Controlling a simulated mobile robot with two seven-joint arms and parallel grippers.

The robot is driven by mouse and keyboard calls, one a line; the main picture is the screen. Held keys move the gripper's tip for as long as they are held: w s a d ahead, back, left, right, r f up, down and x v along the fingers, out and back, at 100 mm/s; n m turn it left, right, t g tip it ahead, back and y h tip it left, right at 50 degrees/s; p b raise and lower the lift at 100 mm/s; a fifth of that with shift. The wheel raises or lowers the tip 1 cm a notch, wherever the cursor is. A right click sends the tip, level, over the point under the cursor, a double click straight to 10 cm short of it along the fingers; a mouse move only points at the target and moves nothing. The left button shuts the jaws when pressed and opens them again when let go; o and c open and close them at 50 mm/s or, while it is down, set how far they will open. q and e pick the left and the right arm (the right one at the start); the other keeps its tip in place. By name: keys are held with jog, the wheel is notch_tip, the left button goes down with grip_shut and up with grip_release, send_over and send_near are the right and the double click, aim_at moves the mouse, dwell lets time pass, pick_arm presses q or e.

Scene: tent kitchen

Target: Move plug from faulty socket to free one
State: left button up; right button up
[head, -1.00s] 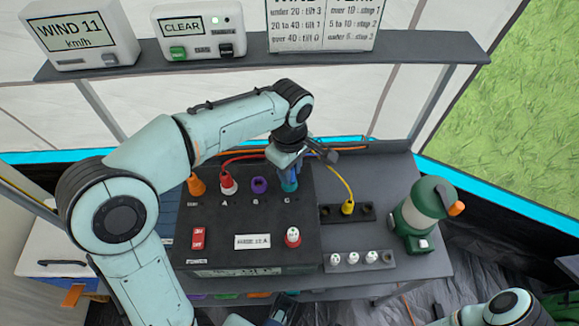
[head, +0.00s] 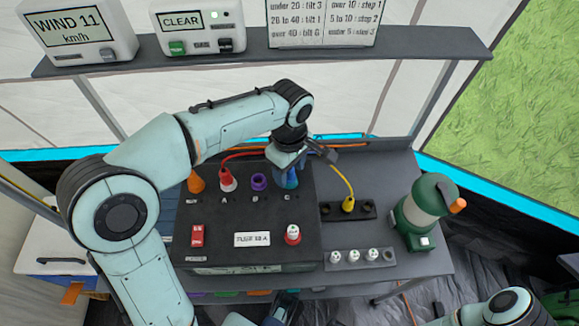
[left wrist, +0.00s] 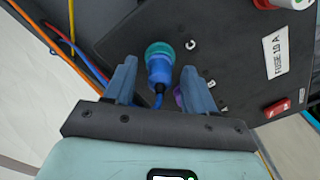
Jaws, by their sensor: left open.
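A blue plug (left wrist: 159,68) with a teal collar stands in the socket marked C on the dark power box (head: 225,215). In the head view it is partly hidden behind my left gripper (head: 289,176). In the left wrist view my left gripper (left wrist: 160,78) is open, its two fingers on either side of the plug with gaps between.
A yellow plug (head: 348,204) is in a black strip (head: 328,212) right of the box. A shelf (head: 250,59) with displays is above. Red and orange cables run behind the box.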

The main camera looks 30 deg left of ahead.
pick_arm(q)
notch_tip(320, 180, up, 13)
jog(key=p, duration=0.3)
jog(key=shift+r, duration=0.2)
